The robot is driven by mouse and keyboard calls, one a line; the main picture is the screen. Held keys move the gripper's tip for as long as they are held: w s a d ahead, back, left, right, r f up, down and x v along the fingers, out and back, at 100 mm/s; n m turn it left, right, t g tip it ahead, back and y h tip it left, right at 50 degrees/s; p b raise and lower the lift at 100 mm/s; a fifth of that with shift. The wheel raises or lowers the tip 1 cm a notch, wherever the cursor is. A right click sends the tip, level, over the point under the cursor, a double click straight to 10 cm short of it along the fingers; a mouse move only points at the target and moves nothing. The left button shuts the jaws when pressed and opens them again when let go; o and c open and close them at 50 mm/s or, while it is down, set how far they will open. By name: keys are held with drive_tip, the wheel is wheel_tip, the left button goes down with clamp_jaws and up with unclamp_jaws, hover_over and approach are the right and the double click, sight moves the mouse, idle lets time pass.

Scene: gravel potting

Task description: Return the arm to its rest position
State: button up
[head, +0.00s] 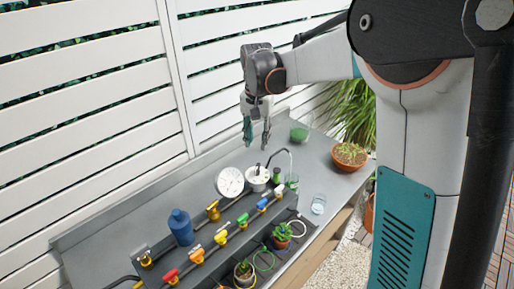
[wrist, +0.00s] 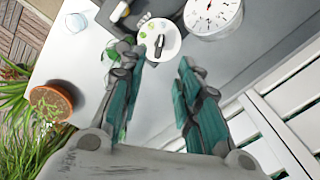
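My gripper (head: 256,133) hangs above the back of the grey bench, fingers pointing down, at the end of my arm that reaches in from the right. In the wrist view my gripper (wrist: 158,85) has its two teal fingers spread wide apart with nothing between them.
A round white dial (head: 230,182) stands beside the bowl. A blue bottle (head: 181,228), a row of coloured valves (head: 220,237) and small potted plants (head: 282,232) fill the front. A terracotta planter (head: 349,157) is at right. A white slatted fence (head: 85,110) stands close behind.

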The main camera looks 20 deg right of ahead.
drive_tip(key=shift+r, duration=0.35)
drive_tip(key=s+d+r+n+t+b, duration=0.1)
drive_tip(key=s+r+n+t+b, duration=0.1)
drive_tip(key=s, duration=0.5)
drive_tip(key=s+d+r+n+t+b, duration=0.1)
drive_tip(key=s+r+t, duration=0.1)
drive_tip(key=s, duration=0.6)
drive_tip(key=s+f+n+t+b, duration=0.2)
drive_tip(key=s+f, duration=0.3)
drive_tip(key=s, duration=0.6)
drive_tip(key=shift+s+d+f+n+t+b, duration=0.15)
drive_tip(key=shift+s+f+n+t+b, duration=0.2)
drive_tip(key=shift+n+t, duration=0.25)
